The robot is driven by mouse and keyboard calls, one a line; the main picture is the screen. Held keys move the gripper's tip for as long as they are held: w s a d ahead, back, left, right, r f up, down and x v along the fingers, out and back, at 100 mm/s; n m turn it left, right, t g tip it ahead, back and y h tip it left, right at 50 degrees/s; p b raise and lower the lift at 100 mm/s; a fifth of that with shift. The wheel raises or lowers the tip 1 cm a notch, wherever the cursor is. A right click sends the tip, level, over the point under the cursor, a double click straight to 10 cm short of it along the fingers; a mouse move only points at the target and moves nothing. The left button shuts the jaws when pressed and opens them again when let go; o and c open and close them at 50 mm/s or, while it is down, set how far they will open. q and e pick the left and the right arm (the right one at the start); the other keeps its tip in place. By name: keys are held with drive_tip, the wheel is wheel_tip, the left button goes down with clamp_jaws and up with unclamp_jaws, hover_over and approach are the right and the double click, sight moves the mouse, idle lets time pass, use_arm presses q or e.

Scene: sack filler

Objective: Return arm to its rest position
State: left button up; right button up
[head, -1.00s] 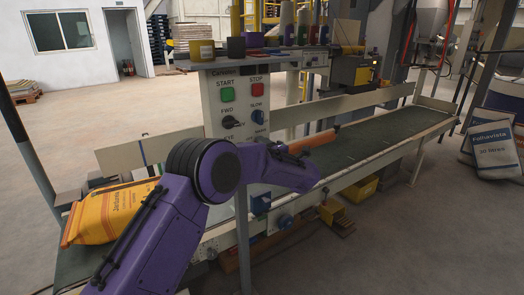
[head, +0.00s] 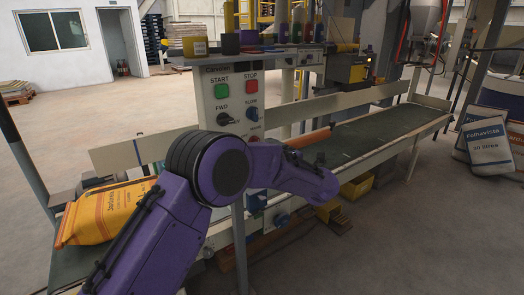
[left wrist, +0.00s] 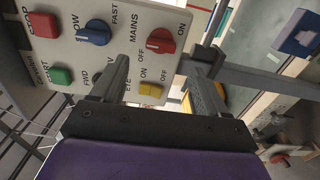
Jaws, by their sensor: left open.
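My left arm (head: 165,230) is purple and rises from the bottom left of the head view, bending at a dark ribbed joint in front of the control panel (head: 232,105). Its gripper is hidden in that view. In the left wrist view my left gripper (left wrist: 160,85) is open and empty, its two dark fingers apart. Behind the fingers is the control panel (left wrist: 125,20), with a red mains knob (left wrist: 161,40), a blue knob (left wrist: 93,33), a yellow switch (left wrist: 152,90) and a green button (left wrist: 62,76). I cannot tell the gap to the panel. My right gripper is not in view.
A yellow-orange sack (head: 98,213) lies on the conveyor (head: 365,135) behind my arm. A shelf with several containers stands above the panel. Pale sacks (head: 487,143) stand on the floor at right. The floor at back left (head: 80,95) is open.

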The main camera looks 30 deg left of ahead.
use_arm(q)
drive_tip(key=v, duration=0.3)
idle(0.4)
